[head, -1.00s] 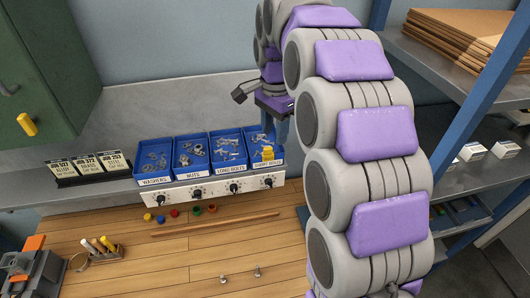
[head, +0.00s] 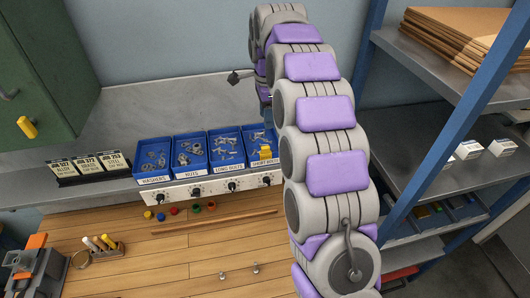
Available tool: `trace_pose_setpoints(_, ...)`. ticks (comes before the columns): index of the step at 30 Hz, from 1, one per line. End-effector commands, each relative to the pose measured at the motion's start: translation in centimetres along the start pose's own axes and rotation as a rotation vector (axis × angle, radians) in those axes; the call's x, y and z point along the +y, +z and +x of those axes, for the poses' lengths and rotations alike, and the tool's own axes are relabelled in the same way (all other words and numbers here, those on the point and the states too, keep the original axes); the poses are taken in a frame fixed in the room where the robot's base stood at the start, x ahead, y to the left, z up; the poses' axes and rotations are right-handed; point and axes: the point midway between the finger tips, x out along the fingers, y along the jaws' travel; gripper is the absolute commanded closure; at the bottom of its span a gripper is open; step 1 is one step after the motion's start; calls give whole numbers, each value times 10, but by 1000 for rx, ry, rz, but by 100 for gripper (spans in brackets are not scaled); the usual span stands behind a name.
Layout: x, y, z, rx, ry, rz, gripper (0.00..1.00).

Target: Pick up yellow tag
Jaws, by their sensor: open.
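A small yellow piece (head: 265,153), which looks like the yellow tag, sits at the front of the blue short bolts bin (head: 247,142), the rightmost of the row. My gripper (head: 242,77) is mostly hidden behind my grey and purple arm. Only a dark protruding part shows, above and behind the bins and apart from the yellow piece. Its fingertips cannot be made out clearly.
More blue bins (head: 188,154) of washers, nuts and long bolts stand left of it, above a knobbed panel (head: 215,188). Label cards (head: 88,168) stand further left. Blue-posted shelving (head: 430,190) is at the right. The wooden bench (head: 180,255) has clear room.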

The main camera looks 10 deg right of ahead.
Motion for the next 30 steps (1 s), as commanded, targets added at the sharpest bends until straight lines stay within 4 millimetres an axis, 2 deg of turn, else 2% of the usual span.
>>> trace_pose_setpoints(15, 2, 5, 80, 2, 8, -2, 54)
trace_pose_setpoints(25, 3, 3, 97, 1, 3, -2, 54)
trace_pose_setpoints(30, 8, 7, 118, 1, 7, -3, 54)
